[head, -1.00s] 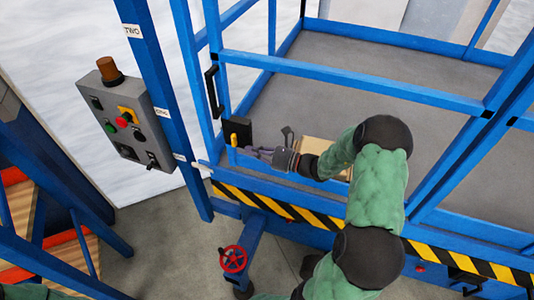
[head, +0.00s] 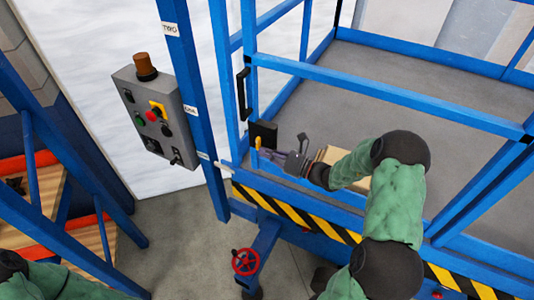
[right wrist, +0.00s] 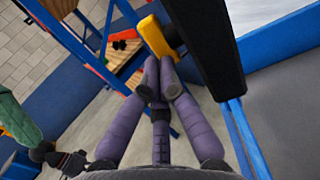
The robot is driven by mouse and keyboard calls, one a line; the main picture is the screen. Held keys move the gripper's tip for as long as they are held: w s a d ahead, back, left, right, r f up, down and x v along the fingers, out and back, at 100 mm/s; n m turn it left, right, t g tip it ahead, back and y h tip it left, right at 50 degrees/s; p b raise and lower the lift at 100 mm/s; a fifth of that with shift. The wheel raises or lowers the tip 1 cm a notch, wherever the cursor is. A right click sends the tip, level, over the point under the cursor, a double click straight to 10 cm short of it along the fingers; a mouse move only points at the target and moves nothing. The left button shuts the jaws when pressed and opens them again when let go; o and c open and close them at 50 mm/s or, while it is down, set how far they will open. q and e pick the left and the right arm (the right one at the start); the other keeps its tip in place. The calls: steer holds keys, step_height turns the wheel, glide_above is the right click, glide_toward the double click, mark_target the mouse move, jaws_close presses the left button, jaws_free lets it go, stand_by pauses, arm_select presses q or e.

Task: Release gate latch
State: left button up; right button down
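The gate latch is a yellow handle (head: 257,143) on a black box (head: 263,133) at the gate's left post. The yellow handle also shows large in the right wrist view (right wrist: 156,36). My right gripper (head: 280,158) is at the latch, just right of the handle. In the right wrist view its purple fingers (right wrist: 160,78) are drawn together, with the tips at the handle's lower end. I cannot tell whether they touch it. A dark shape beside a green sleeve at that view's left looks like my left gripper (right wrist: 65,160); its fingers are unclear.
A grey control box (head: 155,118) with buttons and an orange beacon hangs on the blue post at left. Blue rails (head: 390,95) enclose the grey platform. A cardboard box (head: 335,155) is behind my right arm. A red handwheel (head: 246,262) is below the striped edge.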

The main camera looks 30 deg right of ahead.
steer(key=shift+f+b, duration=0.2)
steer(key=shift+b, duration=0.3)
steer(key=t+b, duration=0.1)
steer(key=w+f+t+y+b, duration=0.1)
steer(key=b, duration=0.1)
steer(key=shift+a, duration=0.3)
steer(key=shift+w+a+f, duration=0.1)
steer(key=shift+f, duration=0.05)
stand_by(0.3)
steer(key=shift+w+a+f, duration=0.3)
steer(key=shift+w+a, duration=0.1)
steer(key=shift+w, duration=0.35)
steer(key=shift+w+a, duration=0.15)
steer(key=shift+w, duration=0.05)
stand_by(0.4)
stand_by(0.4)
